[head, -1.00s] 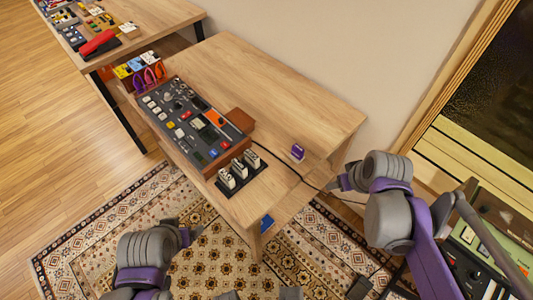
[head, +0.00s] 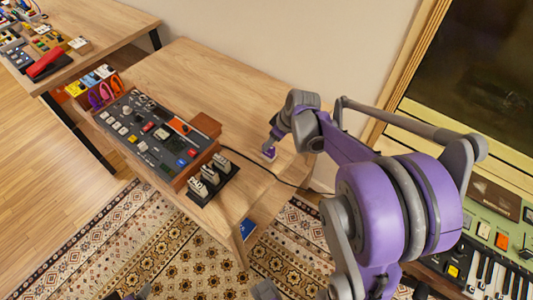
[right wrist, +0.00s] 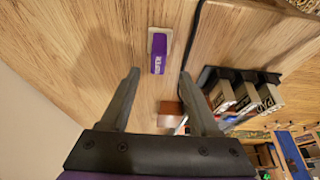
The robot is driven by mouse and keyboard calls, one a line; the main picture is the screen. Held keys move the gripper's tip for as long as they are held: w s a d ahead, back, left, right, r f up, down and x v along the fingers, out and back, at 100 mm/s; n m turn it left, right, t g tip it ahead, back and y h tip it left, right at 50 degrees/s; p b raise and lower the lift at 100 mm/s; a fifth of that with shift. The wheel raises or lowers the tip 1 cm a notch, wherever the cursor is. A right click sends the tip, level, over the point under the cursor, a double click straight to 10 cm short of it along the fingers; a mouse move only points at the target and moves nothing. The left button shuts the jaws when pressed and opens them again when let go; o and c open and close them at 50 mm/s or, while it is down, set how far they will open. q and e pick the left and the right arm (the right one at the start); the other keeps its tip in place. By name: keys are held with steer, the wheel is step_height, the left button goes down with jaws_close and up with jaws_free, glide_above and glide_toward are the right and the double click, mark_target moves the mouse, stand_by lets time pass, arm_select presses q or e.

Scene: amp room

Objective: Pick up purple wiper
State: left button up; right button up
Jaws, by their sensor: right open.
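The purple wiper (head: 269,154) is a small block with a purple body and a pale base, lying on the wooden table (head: 190,75) near its right end. In the right wrist view the wiper (right wrist: 158,52) shows its lettered purple side, just ahead of the fingertips and roughly centred between them. My right gripper (right wrist: 158,75) is open and empty there. In the head view the right gripper (head: 270,143) is over the wiper and partly hides it. Only a small dark bit of my left gripper (head: 138,293) shows at the bottom edge.
A dark mixer (head: 150,135) and a black stand with several white pedals (head: 212,178) stand left of the wiper. A black cable (head: 255,165) runs close to the wiper. A keyboard (head: 490,265) is at the right.

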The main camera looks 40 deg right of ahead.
mark_target(269, 151)
steer(key=x, duration=0.5)
steer(key=shift+d+f, duration=0.15)
steer(key=shift+f, duration=0.35)
jaws_close()
